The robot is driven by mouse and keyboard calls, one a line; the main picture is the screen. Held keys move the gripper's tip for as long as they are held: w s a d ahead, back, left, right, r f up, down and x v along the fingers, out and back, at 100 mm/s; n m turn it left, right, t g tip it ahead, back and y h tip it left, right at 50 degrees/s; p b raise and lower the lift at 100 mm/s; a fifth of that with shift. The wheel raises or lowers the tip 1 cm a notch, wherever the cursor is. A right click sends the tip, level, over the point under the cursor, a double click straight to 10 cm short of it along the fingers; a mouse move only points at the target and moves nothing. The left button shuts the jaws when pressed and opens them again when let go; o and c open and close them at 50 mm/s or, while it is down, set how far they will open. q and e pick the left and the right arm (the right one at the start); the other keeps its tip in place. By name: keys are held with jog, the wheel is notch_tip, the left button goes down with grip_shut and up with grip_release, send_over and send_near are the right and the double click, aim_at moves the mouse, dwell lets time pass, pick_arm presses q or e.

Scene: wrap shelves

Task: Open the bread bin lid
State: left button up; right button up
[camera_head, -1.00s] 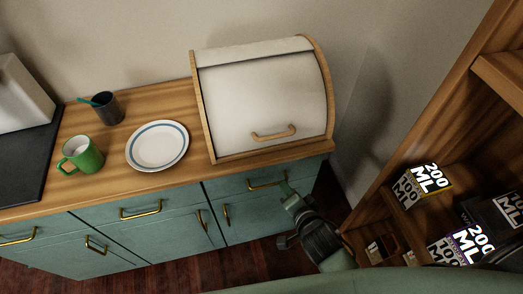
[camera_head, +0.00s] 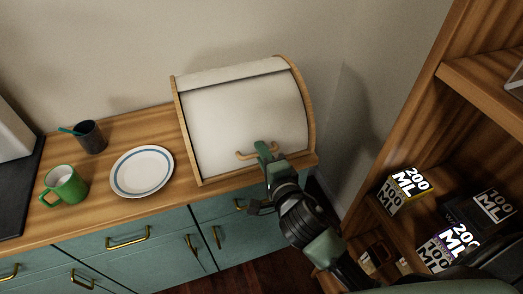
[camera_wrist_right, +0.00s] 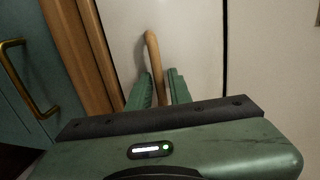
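The bread bin (camera_head: 176,120) has a wooden frame and stands at the right end of the counter. Its white roll lid (camera_head: 235,110) is down, covering the front. A curved wooden handle (camera_head: 243,155) sits low on the lid. My right gripper (camera_head: 264,149) is at the handle and hides its middle. In the right wrist view, the handle (camera_wrist_right: 152,50) passes between the two green fingers (camera_wrist_right: 160,80). Whether they press on it is not clear. My left gripper is not in view.
A white plate (camera_head: 142,171), a green mug (camera_head: 65,185) and a dark cup (camera_head: 91,137) stand on the counter left of the bin. Teal drawers (camera_head: 110,243) lie below. A wooden shelf (camera_head: 440,110) with labelled boxes (camera_head: 405,190) stands close on the right.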

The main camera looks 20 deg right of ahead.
jog(key=shift+w+f, duration=0.1)
jog(key=shift+w, duration=0.1)
grip_shut()
dwell(1.3)
